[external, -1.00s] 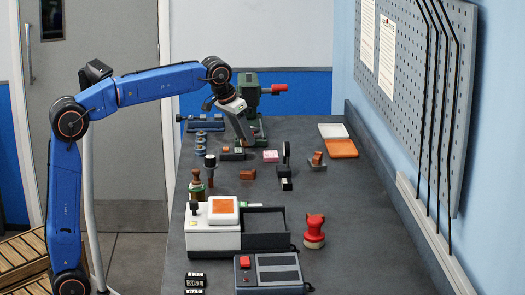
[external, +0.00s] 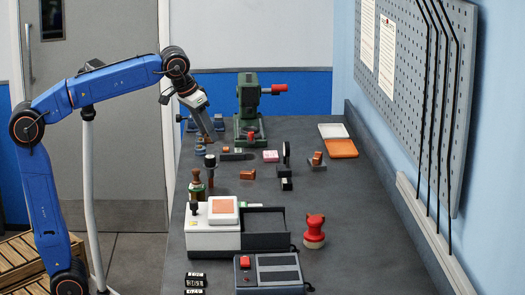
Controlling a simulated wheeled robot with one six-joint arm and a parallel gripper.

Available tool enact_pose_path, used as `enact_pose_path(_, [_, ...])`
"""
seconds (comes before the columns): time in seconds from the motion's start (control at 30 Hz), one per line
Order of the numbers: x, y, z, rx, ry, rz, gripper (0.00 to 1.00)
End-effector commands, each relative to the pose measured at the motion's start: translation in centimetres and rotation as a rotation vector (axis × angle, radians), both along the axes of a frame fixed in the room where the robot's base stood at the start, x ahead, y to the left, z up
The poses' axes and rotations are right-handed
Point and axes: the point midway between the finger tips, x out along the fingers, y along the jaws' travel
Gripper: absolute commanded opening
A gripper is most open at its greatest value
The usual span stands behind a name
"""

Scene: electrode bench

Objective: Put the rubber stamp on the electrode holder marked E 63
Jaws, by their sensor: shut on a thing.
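I cannot tell for sure which thing is the rubber stamp. A dark-topped upright piece (external: 210,162) stands just below the gripper in the picture. Low dark pieces that may be electrode holders are a flat one (external: 237,156) at the back, an upright one (external: 286,171) at the middle, and one with a copper-brown block (external: 317,161) at the right. No E 63 marking is legible.
A green press (external: 250,105) with a red handle stands at the back. White and orange trays (external: 341,148) lie back right. A white machine (external: 212,236), a red knob-shaped object (external: 314,231) and a grey box (external: 277,272) are in front. The right middle of the bench is clear.

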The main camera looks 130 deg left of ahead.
Motion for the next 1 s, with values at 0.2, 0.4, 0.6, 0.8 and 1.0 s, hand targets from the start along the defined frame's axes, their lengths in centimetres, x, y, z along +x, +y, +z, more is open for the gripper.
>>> enact_pose_path(0.2, [0.0, 0.0, -1.8, 0.0, 0.0, 0.0, 0.2])
enact_pose_path(0.4, [0.0, 0.0, -4.4, -0.001, 0.0, 0.001, 0.2])
enact_pose_path(0.6, [0.0, 0.0, -4.9, 0.002, -0.002, 0.001, 0.2])
enact_pose_path(0.8, [0.0, 0.0, -5.0, 0.001, -0.001, 0.001, 0.2])
enact_pose_path(1.0, [0.0, 0.0, -5.2, 0.001, -0.001, 0.001, 0.61])
